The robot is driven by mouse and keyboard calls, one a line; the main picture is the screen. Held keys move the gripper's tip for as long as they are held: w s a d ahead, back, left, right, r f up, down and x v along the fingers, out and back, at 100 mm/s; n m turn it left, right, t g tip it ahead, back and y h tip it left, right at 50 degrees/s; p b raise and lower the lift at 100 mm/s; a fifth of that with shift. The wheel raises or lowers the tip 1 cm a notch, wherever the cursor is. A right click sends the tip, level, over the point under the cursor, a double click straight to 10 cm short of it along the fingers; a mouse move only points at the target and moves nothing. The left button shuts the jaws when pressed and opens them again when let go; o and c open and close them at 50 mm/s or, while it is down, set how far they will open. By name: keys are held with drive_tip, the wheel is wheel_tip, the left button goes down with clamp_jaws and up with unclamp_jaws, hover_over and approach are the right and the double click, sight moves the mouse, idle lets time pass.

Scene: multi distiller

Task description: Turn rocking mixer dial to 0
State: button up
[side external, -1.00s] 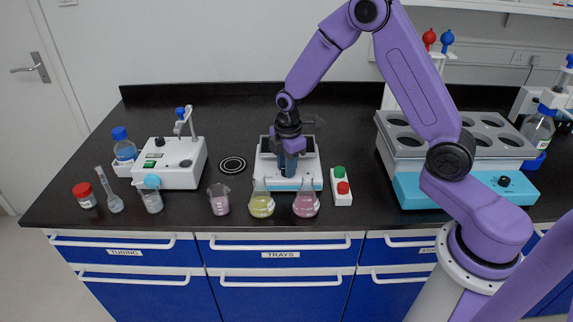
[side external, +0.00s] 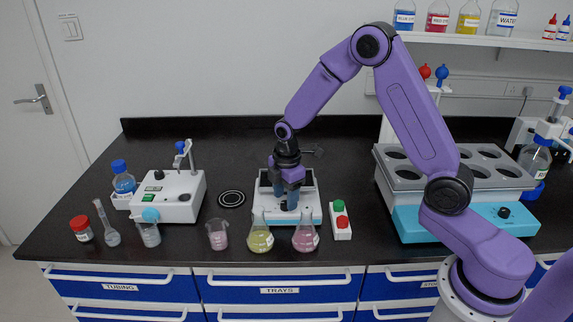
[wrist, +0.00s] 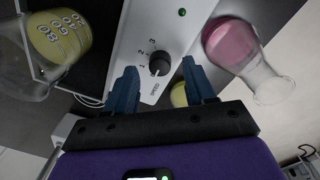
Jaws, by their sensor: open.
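The rocking mixer (side external: 265,196) is a white device with a blue front edge in the middle of the bench. Its black dial (wrist: 159,63) is in the wrist view, with the numbers 1, 2 and 3 printed around it. I cannot read its exact setting. My gripper (wrist: 158,88) is open, with its blue fingers on either side of the dial and a gap showing to each side. In the side external view, my gripper (side external: 286,197) hangs low over the mixer, pointing down. The dial shows there as a dark spot by the fingertips.
A yellow flask (side external: 260,240) and a pink flask (side external: 305,238) stand close in front of the mixer. A box with green and red buttons (side external: 341,220) is to its right, a white stirrer device (side external: 170,195) to its left, and a large blue-based bath (side external: 415,222) farther right.

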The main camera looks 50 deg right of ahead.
wheel_tip(320, 180, up, 16)
drive_tip(key=shift+s, duration=0.4)
drive_tip(key=shift+a, duration=0.15)
drive_tip(key=s+a+m, duration=0.1)
drive_tip(key=s+a, duration=0.2)
drive_tip(key=s, duration=0.5)
drive_tip(key=s+a+m, duration=0.1)
drive_tip(key=s+a, duration=0.2)
drive_tip(key=s, duration=0.4)
drive_tip(key=s+d+f, duration=0.1)
drive_tip(key=s, duration=0.7)
drive_tip(key=s+d+f+m, duration=0.1)
drive_tip(key=s+d+f, duration=0.1)
drive_tip(key=s, duration=0.6)
drive_tip(key=shift+s+d+f+y, duration=0.15)
drive_tip(key=shift+s+f+y, duration=0.05)
drive_tip(key=shift+f+y, duration=0.1)
